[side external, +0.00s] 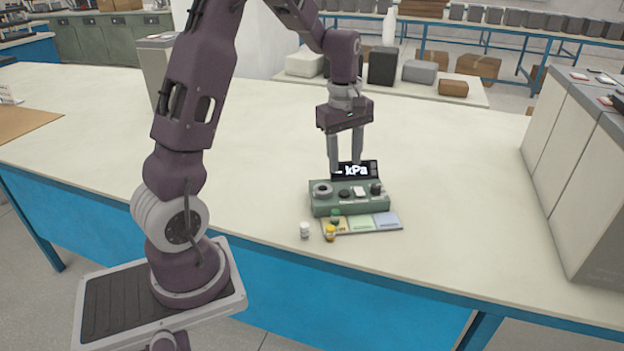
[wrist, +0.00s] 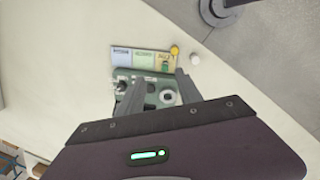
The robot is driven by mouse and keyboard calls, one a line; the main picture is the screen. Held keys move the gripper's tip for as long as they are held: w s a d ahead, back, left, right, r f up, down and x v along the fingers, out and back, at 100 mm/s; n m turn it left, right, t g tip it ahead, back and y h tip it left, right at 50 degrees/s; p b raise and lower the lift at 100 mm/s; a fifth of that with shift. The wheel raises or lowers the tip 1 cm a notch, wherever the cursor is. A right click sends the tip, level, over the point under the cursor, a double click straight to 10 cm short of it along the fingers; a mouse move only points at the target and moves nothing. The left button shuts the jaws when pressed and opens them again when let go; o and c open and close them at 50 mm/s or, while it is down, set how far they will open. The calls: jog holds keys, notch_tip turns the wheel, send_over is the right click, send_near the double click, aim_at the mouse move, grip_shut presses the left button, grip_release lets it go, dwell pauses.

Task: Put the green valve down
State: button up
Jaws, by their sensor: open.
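The green valve (side external: 335,214) stands on the yellow-tan section at the left end of the labelled tray (side external: 375,222), in front of the green device. It also shows in the wrist view (wrist: 165,66), on the tray's yellow section. My gripper (side external: 346,170) is open and empty, above the back of the green device (side external: 350,203), apart from the valve. In the wrist view its two fingers (wrist: 160,92) spread over the device. The kPa display (side external: 357,170) stands at the device's back, partly behind a finger.
A yellow-capped piece (side external: 330,233) stands at the tray's front left edge, and a white one (side external: 304,230) stands left of it. The table's front edge is close by. Grey cabinets (side external: 580,170) stand at the right. The table (side external: 460,170) is clear right of the device.

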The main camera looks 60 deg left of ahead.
jog(key=s+d+r+m+t, duration=0.2)
jog(key=s+d+r+m, duration=0.5)
jog(key=d+r, duration=0.25)
jog(key=s+d+r+m+t, duration=0.1)
jog(key=s+d+m, duration=0.3)
jog(key=s, duration=0.3)
jog(key=s+d+m+t, duration=0.1)
jog(key=s+d+m, duration=0.3)
jog(key=s+m, duration=0.3)
jog(key=shift+s+d+r+t, duration=0.15)
jog(key=shift+s+r+t, duration=0.1)
jog(key=shift+r+t, duration=0.15)
